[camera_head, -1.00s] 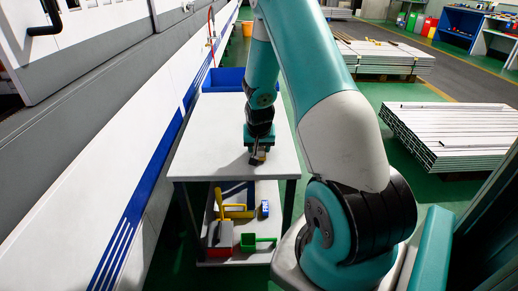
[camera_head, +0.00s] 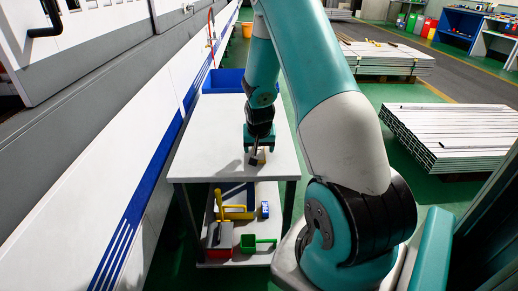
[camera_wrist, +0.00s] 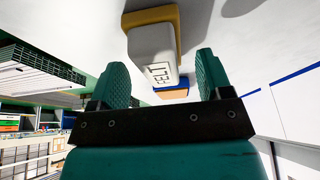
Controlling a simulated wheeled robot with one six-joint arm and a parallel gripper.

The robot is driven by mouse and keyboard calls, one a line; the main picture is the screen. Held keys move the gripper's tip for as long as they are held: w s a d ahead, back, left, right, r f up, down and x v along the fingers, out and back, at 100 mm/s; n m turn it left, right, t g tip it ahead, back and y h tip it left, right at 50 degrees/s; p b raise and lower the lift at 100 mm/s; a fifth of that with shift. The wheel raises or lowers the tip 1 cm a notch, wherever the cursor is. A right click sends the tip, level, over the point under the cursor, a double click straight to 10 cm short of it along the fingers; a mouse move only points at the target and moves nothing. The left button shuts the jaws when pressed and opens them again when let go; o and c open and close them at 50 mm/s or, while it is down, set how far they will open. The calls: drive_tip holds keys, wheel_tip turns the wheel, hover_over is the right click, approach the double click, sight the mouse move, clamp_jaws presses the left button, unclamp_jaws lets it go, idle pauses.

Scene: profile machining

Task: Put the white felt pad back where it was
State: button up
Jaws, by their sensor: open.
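The white felt pad (camera_wrist: 152,50) is a pale block marked FELT, with an ochre-yellow part at one end. In the wrist view it lies between and beyond the two fingers of my gripper (camera_wrist: 161,60). The fingers are spread, with a visible gap on each side of the pad. In the head view my gripper (camera_head: 256,158) is low over the white table top (camera_head: 210,130), beside a small pale and yellowish block that is mostly too small to make out.
An orange-and-blue item (camera_wrist: 173,93) shows behind the pad. A blue bin (camera_head: 223,80) stands at the table's far end. The left table top is clear.

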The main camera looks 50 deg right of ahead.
drive_tip(key=p+v, duration=0.1)
drive_tip(key=v, duration=1)
drive_tip(key=s+a+r+n+y, duration=0.1)
drive_tip(key=a+r+n+y, duration=0.25)
drive_tip(key=a, duration=0.85)
drive_tip(key=s+a+r+n+y, duration=0.15)
drive_tip(key=a+r+n, duration=0.35)
drive_tip(key=a, duration=0.8)
drive_tip(key=s+a+r+n+g+y, duration=0.1)
drive_tip(key=s+a+r+n, duration=0.1)
drive_tip(key=s+a+n, duration=0.2)
drive_tip(key=s+a+r+n+g+y, duration=0.1)
drive_tip(key=s+a+r+n+g, duration=0.1)
drive_tip(key=s+a, duration=0.6)
drive_tip(key=s+r+n, duration=0.1)
drive_tip(key=s+n, duration=0.1)
drive_tip(key=shift+s+a+r+n+y, duration=0.2)
drive_tip(key=shift+s+a+n+y, duration=0.05)
drive_tip(key=shift+s+n+y, duration=0.15)
